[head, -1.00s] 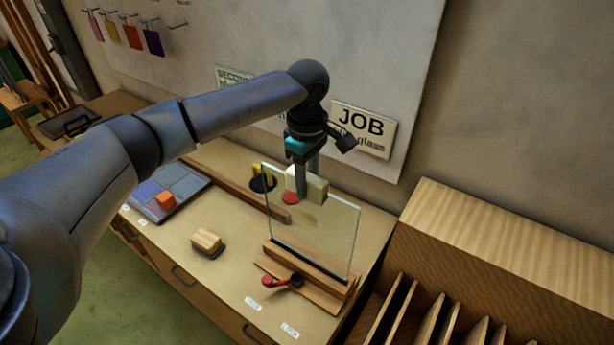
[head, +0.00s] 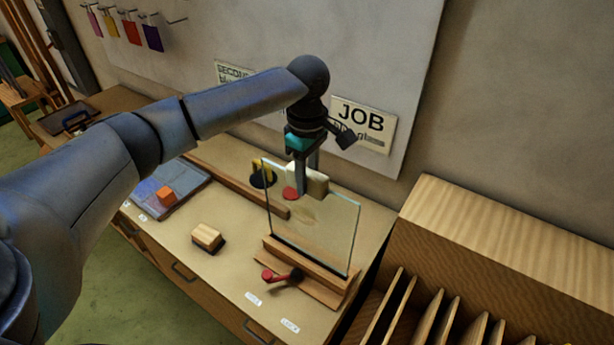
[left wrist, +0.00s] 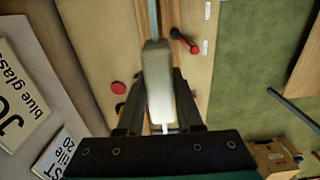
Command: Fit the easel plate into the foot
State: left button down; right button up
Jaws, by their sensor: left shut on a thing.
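The easel plate (head: 325,222) is a clear glass sheet standing roughly upright over the foot (head: 312,284). The foot is a wooden piece on the bench with a rail and a red lever (head: 281,276) at its front. The plate's lower edge meets the foot's rail; I cannot tell whether it sits in a slot. My left gripper (head: 308,185) is shut on a cream grip block (head: 319,182) at the plate's upper edge. In the left wrist view the cream block (left wrist: 158,85) is between the fingers, with the glass edge (left wrist: 153,18) running beyond it. My right gripper is not in view.
A small wooden block (head: 208,237) lies left of the foot. A red disc (head: 290,194) lies behind the plate. A blue-grey tray (head: 184,182) with an orange cube (head: 166,196) is farther left. A slotted wooden rack (head: 480,270) stands right.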

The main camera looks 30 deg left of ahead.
pick_arm(q)
notch_tip(320, 180, down, 6)
dwell(3.6)
jog(key=shift+c, duration=2.4)
grip_release()
notch_tip(320, 180, up, 15)
jog(key=shift+r+b, duration=0.1)
jog(key=shift+b, duration=0.5)
jog(key=shift+s, duration=0.1)
